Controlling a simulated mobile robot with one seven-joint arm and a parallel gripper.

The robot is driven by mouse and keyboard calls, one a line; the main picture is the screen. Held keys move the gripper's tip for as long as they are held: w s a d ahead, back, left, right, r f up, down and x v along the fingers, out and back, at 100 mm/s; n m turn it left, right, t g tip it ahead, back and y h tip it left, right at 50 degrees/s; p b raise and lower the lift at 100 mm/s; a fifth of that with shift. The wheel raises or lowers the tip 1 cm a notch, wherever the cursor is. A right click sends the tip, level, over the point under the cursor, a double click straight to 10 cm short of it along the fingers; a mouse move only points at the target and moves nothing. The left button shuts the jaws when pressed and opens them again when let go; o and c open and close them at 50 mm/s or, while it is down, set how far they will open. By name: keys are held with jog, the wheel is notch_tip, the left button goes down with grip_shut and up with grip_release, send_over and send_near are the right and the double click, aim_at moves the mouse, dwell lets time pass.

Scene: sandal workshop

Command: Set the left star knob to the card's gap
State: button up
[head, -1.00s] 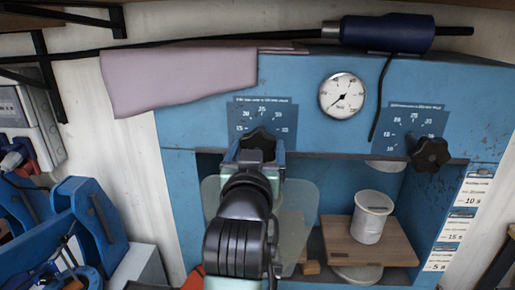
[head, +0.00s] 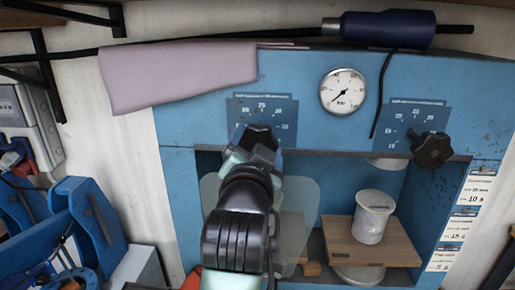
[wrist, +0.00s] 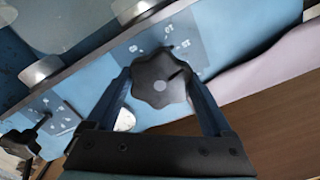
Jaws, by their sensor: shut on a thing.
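The left star knob (head: 259,138) is black and lobed, on the front of the blue press, below its dial plate (head: 262,110) with printed numbers. My gripper (head: 254,147) is at this knob. In the wrist view my gripper (wrist: 164,92) has a finger on either side of the star knob (wrist: 158,80) and is shut on it. A dark pointer line shows on the knob in the wrist view. Cards (head: 468,215) hang on the press's right side; their print is too small to read surely. My arm hides the area below the knob.
The right star knob (head: 432,149) sits by its own dial plate (head: 405,121). A round gauge (head: 342,92) is between the dials. A white cup (head: 373,216) stands on a wooden board (head: 402,246). A pink cloth (head: 180,78) hangs over the top left edge.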

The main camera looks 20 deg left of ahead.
jog(key=m+b, duration=0.2)
jog(key=m, duration=0.5)
jog(key=shift+f, duration=0.1)
jog(key=m+b, duration=0.1)
jog(key=m, duration=0.3)
jog(key=m+b, duration=0.1)
jog(key=m, duration=0.2)
jog(key=shift+m+b, duration=0.3)
jog(key=shift+b, duration=0.1)
jog(key=m+b, duration=0.1)
jog(key=m, duration=0.2)
jog(key=shift+m, duration=0.3)
jog(key=m+b, duration=0.2)
jog(key=m, duration=0.1)
jog(key=shift+m, duration=0.3)
jog(key=m+b, duration=0.1)
jog(key=m, duration=0.2)
jog(key=shift+f+m, duration=0.1)
jog(key=shift+m, duration=0.2)
jog(key=shift+m+b, duration=0.45)
jog(key=shift+m, duration=1.35)
